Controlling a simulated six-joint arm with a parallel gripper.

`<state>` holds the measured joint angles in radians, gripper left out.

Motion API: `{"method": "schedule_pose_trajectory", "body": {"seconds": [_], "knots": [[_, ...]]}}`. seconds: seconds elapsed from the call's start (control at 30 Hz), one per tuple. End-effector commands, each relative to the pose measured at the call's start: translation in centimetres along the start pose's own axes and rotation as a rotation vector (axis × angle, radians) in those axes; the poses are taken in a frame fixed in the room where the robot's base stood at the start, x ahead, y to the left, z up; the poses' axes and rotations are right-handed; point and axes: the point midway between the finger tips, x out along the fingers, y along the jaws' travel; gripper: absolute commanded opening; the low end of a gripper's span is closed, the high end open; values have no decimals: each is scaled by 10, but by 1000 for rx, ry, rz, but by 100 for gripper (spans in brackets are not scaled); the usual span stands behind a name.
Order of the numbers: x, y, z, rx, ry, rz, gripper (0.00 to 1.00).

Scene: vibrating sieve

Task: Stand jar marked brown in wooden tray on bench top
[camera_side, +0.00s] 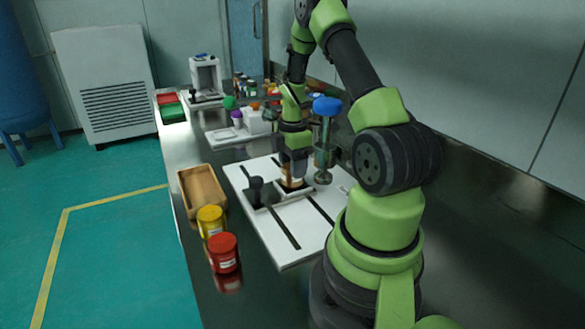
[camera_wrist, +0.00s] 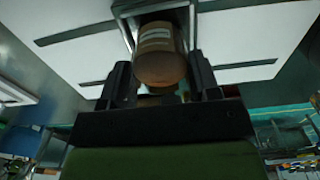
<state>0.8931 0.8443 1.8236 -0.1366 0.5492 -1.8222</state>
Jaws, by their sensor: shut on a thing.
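The brown jar (camera_wrist: 160,62) is between the two fingers of my gripper (camera_wrist: 160,75) in the wrist view, with a pale label on its side. In the side view my gripper (camera_side: 294,163) points down over the white plate, shut on the brown jar (camera_side: 291,182). The jar is at a dark square holder on the plate; I cannot tell whether it still touches the holder. The wooden tray (camera_side: 222,204) lies on the bench top (camera_side: 180,150), left of the plate, and looks empty.
A yellow jar (camera_side: 211,221) and a red jar (camera_side: 223,252) stand in front of the tray. The white slotted plate (camera_side: 275,243) carries a dark knob (camera_side: 256,184). A blue-topped post (camera_side: 326,106) stands close right of my gripper. Bottles and equipment crowd the back.

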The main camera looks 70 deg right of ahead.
Motion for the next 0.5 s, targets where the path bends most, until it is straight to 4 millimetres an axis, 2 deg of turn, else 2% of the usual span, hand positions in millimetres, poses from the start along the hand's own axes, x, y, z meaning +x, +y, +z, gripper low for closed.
{"method": "schedule_pose_trajectory", "body": {"seconds": [0.3, 0.5], "knots": [[-63, 1, 0, 0, -2, 7, 29], [-89, 0, 0, 0, -2, 3, 29]]}}
